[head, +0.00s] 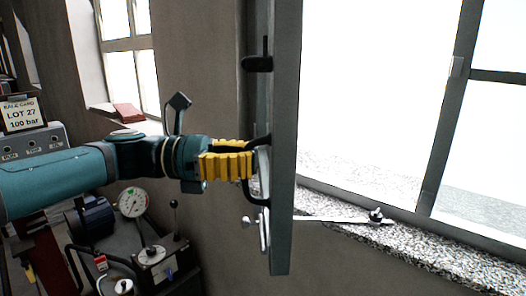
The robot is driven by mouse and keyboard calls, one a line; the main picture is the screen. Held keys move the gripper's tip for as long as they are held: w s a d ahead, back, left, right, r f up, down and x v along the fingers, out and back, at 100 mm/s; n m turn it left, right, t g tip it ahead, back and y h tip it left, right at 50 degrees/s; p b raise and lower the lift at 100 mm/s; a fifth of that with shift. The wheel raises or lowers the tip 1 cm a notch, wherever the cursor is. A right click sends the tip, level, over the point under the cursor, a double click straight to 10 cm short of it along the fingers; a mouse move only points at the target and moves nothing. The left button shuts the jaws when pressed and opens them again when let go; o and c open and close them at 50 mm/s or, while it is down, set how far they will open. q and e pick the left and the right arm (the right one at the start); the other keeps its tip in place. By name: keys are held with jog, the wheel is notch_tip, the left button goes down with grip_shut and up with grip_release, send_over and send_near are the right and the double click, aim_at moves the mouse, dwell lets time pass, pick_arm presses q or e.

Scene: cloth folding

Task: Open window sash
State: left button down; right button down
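The window sash (286,120) is a tall grey-green frame in the head view. It stands swung out from the window frame (446,120), nearly edge-on to me. A pale metal handle (264,228) is on its left side, partly hidden. My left gripper (264,168), with yellow finger bodies and black tips, is at the sash's left side. Its tips are spread apart, above and below a pale piece beside the sash. Whether they touch it is unclear. A metal stay bar (335,219) runs from the sash to a dark peg (376,215) on the sill. My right gripper is out of view.
The speckled stone sill (440,255) runs below the window at right. A black fitting (257,64) sits on the sash's upper left. A gauge (133,202) and lever equipment stand at lower left, below my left arm. A second window is behind.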

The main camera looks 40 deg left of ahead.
pick_arm(q)
jog(key=v, duration=0.2)
jog(key=shift+s+a+r, duration=0.1)
jog(key=shift+s+a, duration=0.15)
jog(key=c, duration=1.3)
grip_release()
jog(key=shift+s+a, duration=0.15)
jog(key=shift+o, duration=1.3)
jog(key=v, duration=1.1)
jog(key=shift+a, duration=0.15)
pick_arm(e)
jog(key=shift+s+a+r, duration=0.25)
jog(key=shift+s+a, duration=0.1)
